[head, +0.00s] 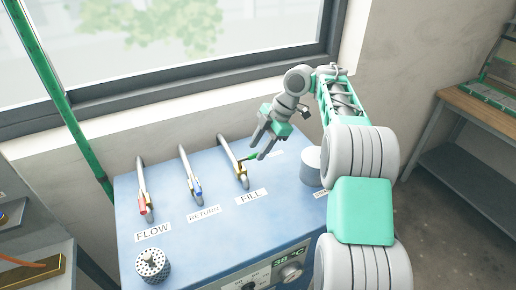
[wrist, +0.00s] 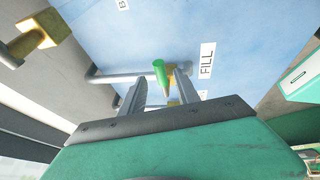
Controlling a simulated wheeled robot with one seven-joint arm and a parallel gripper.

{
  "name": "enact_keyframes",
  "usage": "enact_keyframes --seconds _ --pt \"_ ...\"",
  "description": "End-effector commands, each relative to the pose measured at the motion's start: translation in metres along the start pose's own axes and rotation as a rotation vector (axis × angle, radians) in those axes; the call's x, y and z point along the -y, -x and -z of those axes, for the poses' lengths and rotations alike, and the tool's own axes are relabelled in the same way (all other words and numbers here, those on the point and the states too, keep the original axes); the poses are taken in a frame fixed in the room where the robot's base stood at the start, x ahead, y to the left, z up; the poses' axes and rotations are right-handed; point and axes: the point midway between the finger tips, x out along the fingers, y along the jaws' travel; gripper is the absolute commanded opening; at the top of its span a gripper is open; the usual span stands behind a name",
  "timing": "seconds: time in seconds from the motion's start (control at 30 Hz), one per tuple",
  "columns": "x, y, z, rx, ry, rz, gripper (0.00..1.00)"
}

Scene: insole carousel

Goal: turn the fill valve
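The fill valve is a brass fitting (head: 241,172) on a grey pipe, above the FILL label (head: 251,196). Its green handle (head: 251,156) sticks out toward my gripper (head: 257,149). The wrist view shows the green handle (wrist: 160,71) in the gap between the two fingers of my gripper (wrist: 161,78). The fingers are apart, and space shows on both sides of the handle. Contact with the handle cannot be made out. The fingers partly hide the brass in the wrist view.
A red-handled valve (head: 145,205) at FLOW and a blue-handled valve (head: 196,188) at RETURN stand to the left on the blue cabinet (head: 225,240). A grey cylinder (head: 311,167) stands close right of FILL. The window wall is behind.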

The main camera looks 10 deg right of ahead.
Motion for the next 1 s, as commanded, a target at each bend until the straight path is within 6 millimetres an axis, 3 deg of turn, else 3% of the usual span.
enact_keyframes --seconds 0.1,0.3,0.77,0.87,1.0 --pt "-0.003 0.032 0.001 0.001 -0.002 -0.003 0.38" --pt "-0.002 0.063 0.000 0.000 -0.003 -0.001 0.38" --pt "-0.001 0.065 0.000 0.001 -0.008 -0.003 0.38" --pt "-0.004 0.072 0.016 0.009 -0.084 -0.020 0.38" --pt "0.001 0.088 0.065 0.037 -0.380 -0.085 0.38"
